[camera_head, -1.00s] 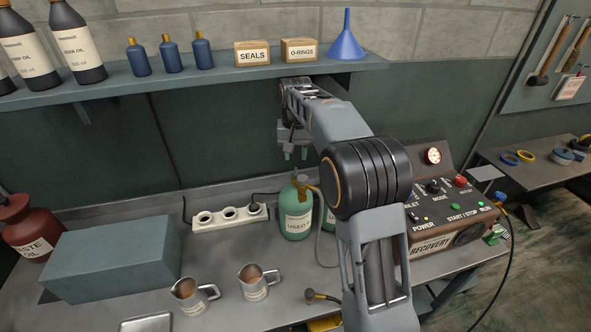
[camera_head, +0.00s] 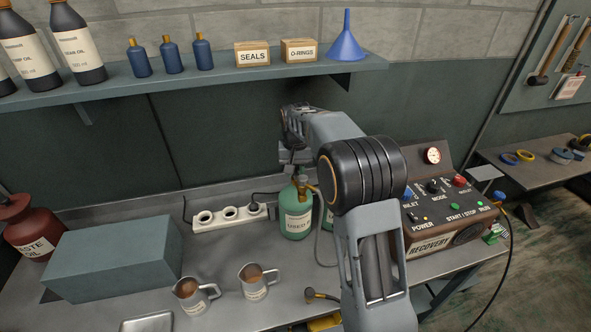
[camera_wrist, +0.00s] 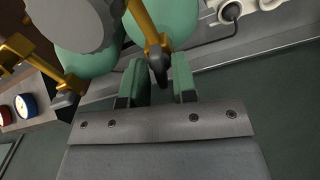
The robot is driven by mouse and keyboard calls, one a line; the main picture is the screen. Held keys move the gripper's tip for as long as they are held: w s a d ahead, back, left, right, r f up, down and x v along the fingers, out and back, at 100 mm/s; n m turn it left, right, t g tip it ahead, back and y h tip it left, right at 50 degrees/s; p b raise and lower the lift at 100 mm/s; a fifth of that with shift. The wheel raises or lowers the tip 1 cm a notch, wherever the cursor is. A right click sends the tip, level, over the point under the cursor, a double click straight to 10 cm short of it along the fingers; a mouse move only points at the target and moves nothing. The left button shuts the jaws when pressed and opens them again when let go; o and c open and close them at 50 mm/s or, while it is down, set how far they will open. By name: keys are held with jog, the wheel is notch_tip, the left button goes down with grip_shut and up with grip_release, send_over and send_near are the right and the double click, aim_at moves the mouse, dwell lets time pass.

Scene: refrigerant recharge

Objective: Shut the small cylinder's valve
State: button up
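A green cylinder labelled "USED" (camera_head: 296,214) stands upright on the bench, with a brass valve (camera_head: 301,184) on top. A second green cylinder (camera_head: 329,219) beside it is mostly hidden by my arm. I cannot tell for certain which is the small one. Both show in the wrist view, one at the left (camera_wrist: 82,60) and one nearer the middle (camera_wrist: 180,22). My gripper (camera_wrist: 158,82) is open, with green pads. The dark valve handle (camera_wrist: 158,66) of the middle cylinder lies between the pads, with gaps visible. In the head view, my gripper (camera_head: 296,172) is just above the "USED" cylinder.
A power strip (camera_head: 217,218) lies left of the cylinders. The recovery machine (camera_head: 445,222) stands right of them. Two metal jugs (camera_head: 190,295) stand in front. A shelf (camera_head: 220,75) with bottles and boxes runs above. A hose (camera_head: 319,245) hangs beside the cylinders.

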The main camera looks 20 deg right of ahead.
grip_shut()
jog(key=shift+m, duration=0.3)
jog(key=m, duration=0.3)
jog(key=shift+r+m, duration=0.1)
jog(key=shift+m, duration=0.3)
jog(key=m, duration=0.3)
jog(key=shift+m+p, duration=0.3)
jog(key=shift+p, duration=0.05)
jog(key=m, duration=0.3)
jog(key=shift+m, duration=2.1)
jog(key=shift+o, duration=1.2)
grip_release()
